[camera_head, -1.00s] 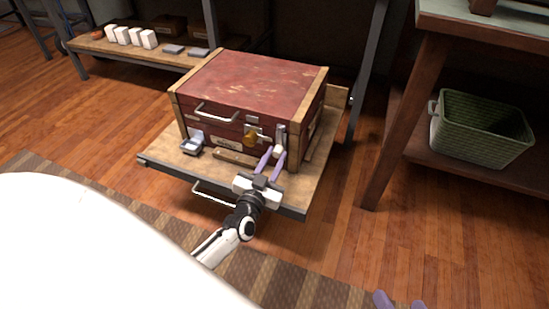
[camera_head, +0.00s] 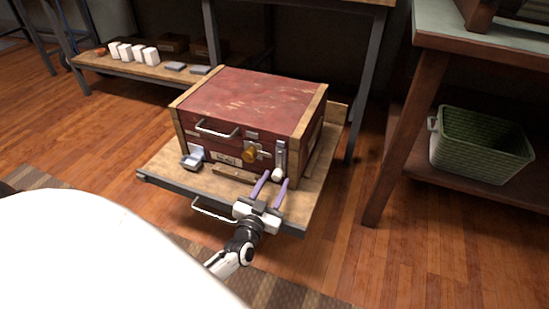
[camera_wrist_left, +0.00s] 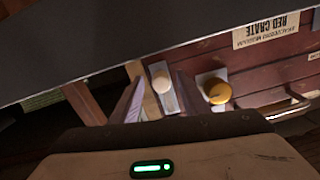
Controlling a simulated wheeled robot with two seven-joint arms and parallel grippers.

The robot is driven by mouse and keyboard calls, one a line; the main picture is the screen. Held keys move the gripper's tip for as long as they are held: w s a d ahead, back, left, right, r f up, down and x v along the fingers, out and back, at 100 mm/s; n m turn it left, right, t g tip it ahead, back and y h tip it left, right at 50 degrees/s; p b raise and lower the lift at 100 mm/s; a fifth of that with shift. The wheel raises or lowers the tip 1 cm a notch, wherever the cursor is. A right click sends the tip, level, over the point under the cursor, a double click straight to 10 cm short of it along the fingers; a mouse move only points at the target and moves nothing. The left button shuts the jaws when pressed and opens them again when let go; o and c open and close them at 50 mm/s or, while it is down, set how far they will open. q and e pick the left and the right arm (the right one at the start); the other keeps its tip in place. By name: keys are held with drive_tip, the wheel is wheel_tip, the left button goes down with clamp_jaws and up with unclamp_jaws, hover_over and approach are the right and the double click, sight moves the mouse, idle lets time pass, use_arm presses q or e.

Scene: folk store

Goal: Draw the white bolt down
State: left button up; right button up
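The white bolt (camera_head: 278,174) is a round pale knob at the lower end of a grey metal plate (camera_head: 281,153). The plate is on the right part of the red crate's front (camera_head: 226,150). In the left wrist view the bolt (camera_wrist_left: 160,78) shows between my fingers, near their tips. My left gripper (camera_head: 275,178) is open in front of the bolt, with its two purple fingers apart. I see no clear contact between fingers and bolt. My right gripper is not in view.
A yellow knob (camera_head: 249,154) on its own plate sits left of the bolt. A table with a green basket (camera_head: 481,145) stands at the right. Floor between is clear.

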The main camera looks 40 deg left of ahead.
use_arm(q)
drive_tip(key=shift+s+d+r, duration=0.1)
drive_tip(key=shift+s, duration=0.25)
drive_tip(key=p+v, duration=0.3)
drive_tip(key=v, duration=0.6)
drive_tip(key=shift+s+p, duration=0.3)
drive_tip(key=shift+p, duration=0.05)
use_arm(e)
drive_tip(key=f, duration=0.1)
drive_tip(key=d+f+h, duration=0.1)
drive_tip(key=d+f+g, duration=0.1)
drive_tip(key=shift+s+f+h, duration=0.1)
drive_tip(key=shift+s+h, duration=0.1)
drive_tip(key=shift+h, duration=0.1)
use_arm(q)
drive_tip(key=shift+d, duration=0.15)
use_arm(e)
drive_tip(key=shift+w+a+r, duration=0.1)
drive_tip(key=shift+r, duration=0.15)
